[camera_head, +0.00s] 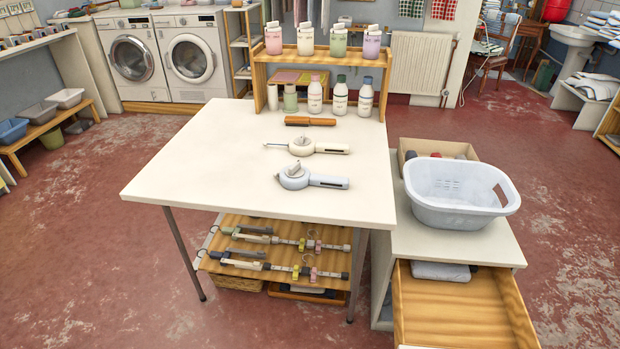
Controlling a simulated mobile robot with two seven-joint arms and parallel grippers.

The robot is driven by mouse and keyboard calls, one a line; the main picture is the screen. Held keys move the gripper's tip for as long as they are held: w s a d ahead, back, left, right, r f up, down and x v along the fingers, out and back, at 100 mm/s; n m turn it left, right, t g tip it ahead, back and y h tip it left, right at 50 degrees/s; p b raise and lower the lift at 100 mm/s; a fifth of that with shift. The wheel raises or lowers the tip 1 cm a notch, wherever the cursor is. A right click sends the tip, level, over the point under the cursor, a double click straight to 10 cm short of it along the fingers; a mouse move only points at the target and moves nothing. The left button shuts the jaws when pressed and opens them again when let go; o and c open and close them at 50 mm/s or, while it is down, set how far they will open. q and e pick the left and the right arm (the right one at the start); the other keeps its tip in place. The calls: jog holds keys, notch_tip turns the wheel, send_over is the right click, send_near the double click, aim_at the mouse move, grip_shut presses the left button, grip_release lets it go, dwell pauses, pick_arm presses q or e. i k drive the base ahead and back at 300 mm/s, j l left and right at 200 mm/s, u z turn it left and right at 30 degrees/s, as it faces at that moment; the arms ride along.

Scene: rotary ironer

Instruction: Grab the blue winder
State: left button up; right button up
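The blue winder (295,178), pale grey-blue with a round body, a small knob on top and a handle pointing right, lies on the white table (200,165) toward its near side. A cream winder (301,147) of similar shape lies just behind it, apart from it. Neither of my grippers is in view, and nothing touches the blue winder.
A brown-handled tool (310,121) lies behind the winders. Bottles (315,96) stand at the back by a wooden shelf (290,57). A laundry basket (460,193) sits on the cabinet at right, above an open drawer (455,305). The table's left and near parts are clear.

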aim_at(315, 180)
jog(key=i+j, duration=0.2)
jog(key=j, duration=0.2)
jog(key=i+j, duration=0.2)
jog(key=j, duration=0.25)
jog(key=i+j, duration=0.25)
jog(key=j, duration=0.15)
jog(key=i+j+z, duration=0.1)
jog(key=j+z, duration=0.45)
jog(key=i+l, duration=0.05)
